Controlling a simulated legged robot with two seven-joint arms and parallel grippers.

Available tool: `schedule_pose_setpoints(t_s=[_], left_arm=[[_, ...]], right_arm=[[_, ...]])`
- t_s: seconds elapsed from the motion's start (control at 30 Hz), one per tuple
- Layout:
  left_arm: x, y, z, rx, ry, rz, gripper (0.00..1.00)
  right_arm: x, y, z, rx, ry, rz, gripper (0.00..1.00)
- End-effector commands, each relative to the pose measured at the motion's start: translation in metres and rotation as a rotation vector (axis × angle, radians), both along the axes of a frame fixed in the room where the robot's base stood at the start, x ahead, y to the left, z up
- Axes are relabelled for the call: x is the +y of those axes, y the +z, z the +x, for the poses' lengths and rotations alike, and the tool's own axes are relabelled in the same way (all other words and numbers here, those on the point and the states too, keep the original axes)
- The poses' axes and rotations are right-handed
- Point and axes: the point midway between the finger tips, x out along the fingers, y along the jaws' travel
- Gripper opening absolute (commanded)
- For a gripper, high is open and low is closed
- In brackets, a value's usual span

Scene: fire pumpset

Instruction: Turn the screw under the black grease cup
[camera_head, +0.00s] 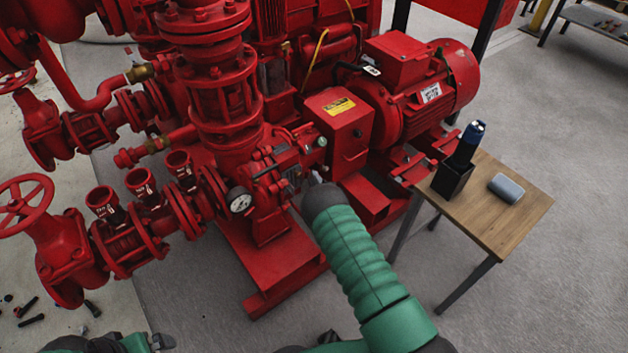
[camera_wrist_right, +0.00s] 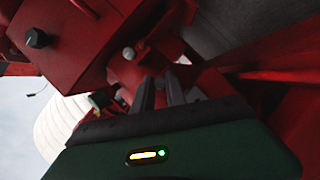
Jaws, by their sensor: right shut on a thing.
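My right gripper (camera_wrist_right: 161,84) is at the red pump's bearing housing (camera_wrist_right: 130,75), its two grey fingers close together. It is shut on a small part there, most likely the screw, which the fingers largely hide. A small pale round knob (camera_wrist_right: 128,53) sits just beyond the fingertips; I cannot tell whether it belongs to the grease cup. No clearly black grease cup can be made out.
The red coupling guard (camera_head: 339,122) and motor (camera_head: 420,85) stand beyond my right wrist. A pressure gauge (camera_head: 240,201) and red valves are left of it. A wooden table (camera_head: 510,222) at right bears a black holder (camera_head: 453,183) and a grey case (camera_head: 506,188).

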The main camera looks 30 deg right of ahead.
Motion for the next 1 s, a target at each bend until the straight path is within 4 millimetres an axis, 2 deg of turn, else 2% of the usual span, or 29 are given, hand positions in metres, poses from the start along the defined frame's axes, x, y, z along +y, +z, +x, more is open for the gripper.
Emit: schedule_pose_setpoints(t_s=[0.07, 0.1, 0.27, 0.53, 0.67, 0.77, 1.0], left_arm=[[0.0, 0.0, 0.0, 0.0, 0.0, 0.0, 1.0], [0.0, 0.0, 0.0, 0.0, 0.0, 0.0, 1.0], [0.0, 0.0, 0.0, 0.0, 0.0, 0.0, 1.0], [0.0, 0.0, 0.0, 0.0, 0.0, 0.0, 1.0], [0.0, 0.009, 0.0, 0.0, 0.0, 0.0, 1.0], [0.0, 0.022, 0.0, 0.0, 0.0, 0.0, 1.0], [0.0, 0.057, 0.0, 0.0, 0.0, 0.0, 1.0]], right_arm=[[0.001, -0.004, -0.003, 0.01, 0.0, 0.003, 0.0], [0.001, -0.005, -0.003, 0.01, -0.001, 0.004, 0.18], [0.001, -0.003, -0.002, 0.008, 0.0, 0.003, 0.39], [0.001, -0.001, -0.001, 0.003, 0.001, 0.002, 0.39], [0.003, 0.003, -0.01, 0.005, 0.001, 0.002, 0.39], [0.008, 0.011, -0.029, 0.007, 0.001, 0.003, 0.39], [0.025, 0.025, -0.097, 0.01, 0.001, 0.004, 0.39]])
